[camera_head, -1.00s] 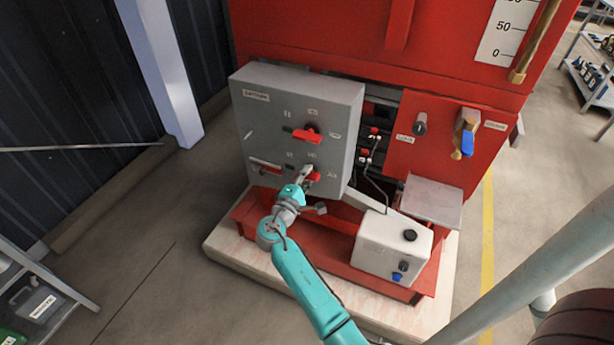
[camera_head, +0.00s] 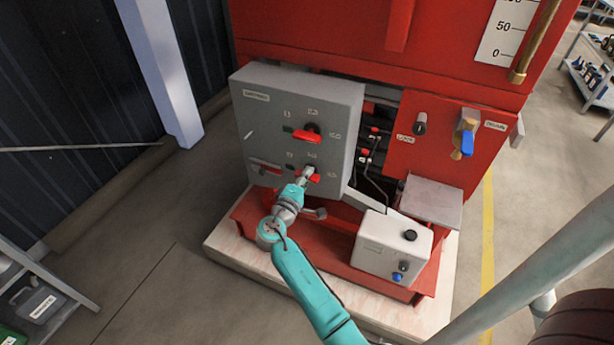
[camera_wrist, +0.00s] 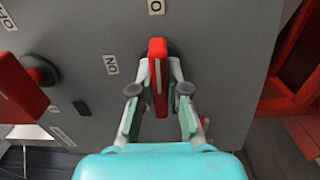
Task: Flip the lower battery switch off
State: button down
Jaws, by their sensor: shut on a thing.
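The lower battery switch has a red handle (camera_wrist: 158,78), which sits between the two fingers of my gripper (camera_wrist: 159,72) in the wrist view. The fingers are shut on it from both sides. In the head view my gripper (camera_head: 307,174) is at the lower part of the grey switch box (camera_head: 285,105). Bits of the red handle (camera_head: 315,178) show beside the fingers, and the rest is hidden. The upper switch's red handle (camera_head: 306,136) points left, and it also shows at the left of the wrist view (camera_wrist: 18,88). Small white labels surround both switches.
A white tank (camera_head: 385,245) stands to the right of my arm on the red base. A red panel (camera_head: 445,125) with a knob and a blue-handled valve (camera_head: 467,143) is right of the box. Black cables hang between box and panel. Open floor lies to the left.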

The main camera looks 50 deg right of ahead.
jog(key=c, duration=1.2)
grip_release()
jog(key=shift+o, duration=0.2)
jog(key=v, duration=1.2)
jog(key=s+a+f+n+t+y, duration=0.3)
jog(key=s+f+y, duration=0.4)
jog(key=f, duration=0.4)
jog(key=s+a+f+t+y, duration=0.1)
jog(key=s+a+f+y, duration=0.15)
jog(key=s+a, duration=0.45)
jog(key=s+a+f+t+y, duration=0.1)
jog(key=s+a+y, duration=0.25)
jog(key=s, duration=0.75)
jog(key=s+a+r+m+t+y, duration=0.1)
jog(key=s+a+r+m+y, duration=0.1)
jog(key=s+r, duration=0.5)
jog(key=s+a+r+m+t+y, duration=0.2)
jog(key=s+r+m, duration=0.2)
jog(key=s+r, duration=0.3)
notch_tip(320, 180, up, 4)
jog(key=shift+a+r+m+t, duration=0.1)
jog(key=shift+a+m+t, duration=0.05)
jog(key=shift+m+t, duration=0.2)
